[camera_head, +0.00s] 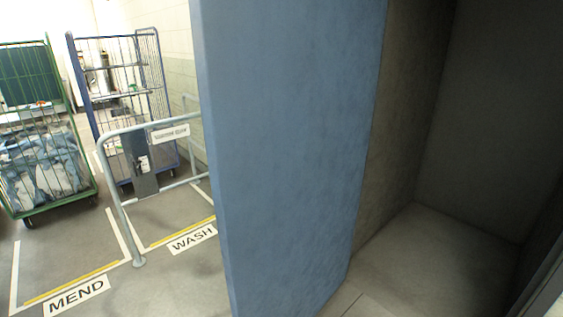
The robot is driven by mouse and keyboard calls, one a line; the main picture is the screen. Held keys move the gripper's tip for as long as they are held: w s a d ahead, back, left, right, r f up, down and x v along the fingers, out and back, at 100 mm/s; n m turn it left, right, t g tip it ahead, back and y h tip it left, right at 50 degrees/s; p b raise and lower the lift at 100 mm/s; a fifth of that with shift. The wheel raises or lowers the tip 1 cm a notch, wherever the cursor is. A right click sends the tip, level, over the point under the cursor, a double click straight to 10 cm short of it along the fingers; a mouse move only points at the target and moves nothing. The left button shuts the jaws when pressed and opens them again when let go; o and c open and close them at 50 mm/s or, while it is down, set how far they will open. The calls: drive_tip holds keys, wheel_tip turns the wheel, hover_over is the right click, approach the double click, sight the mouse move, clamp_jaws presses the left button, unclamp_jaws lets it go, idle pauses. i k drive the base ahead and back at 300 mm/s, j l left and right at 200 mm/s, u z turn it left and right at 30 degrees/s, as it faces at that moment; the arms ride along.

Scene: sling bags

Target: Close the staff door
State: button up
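A large blue door panel (285,150) stands upright close in front of me and fills the middle of the head view. It stands open, with a dark grey recess (470,150) showing to its right. The panel's left edge is in view; I see no handle on the face that shows. A strip of frame (545,290) shows at the bottom right corner. My gripper is not in view.
A grey metal rail (130,200) stands left of the door. Behind it are a blue cage trolley (158,70) and a green cage trolley (55,205) holding bluish bags. Floor signs read MEND (76,297) and WASH (193,238). Bare floor lies around the markings.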

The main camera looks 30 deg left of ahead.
sight(287, 89)
drive_tip(key=i+j, duration=0.1)
drive_tip(key=j, duration=0.3)
drive_tip(key=i+j, duration=0.15)
drive_tip(key=j, duration=0.25)
drive_tip(key=i+j, duration=0.1)
drive_tip(key=j, duration=0.35)
drive_tip(key=i+j, duration=0.15)
drive_tip(key=j, duration=0.25)
drive_tip(key=i+j, duration=0.1)
drive_tip(key=j, duration=0.3)
drive_tip(key=i+j, duration=0.1)
drive_tip(key=j, duration=0.3)
drive_tip(key=i+j, duration=0.15)
drive_tip(key=j, duration=0.3)
drive_tip(key=i+j, duration=0.1)
drive_tip(key=j, duration=0.3)
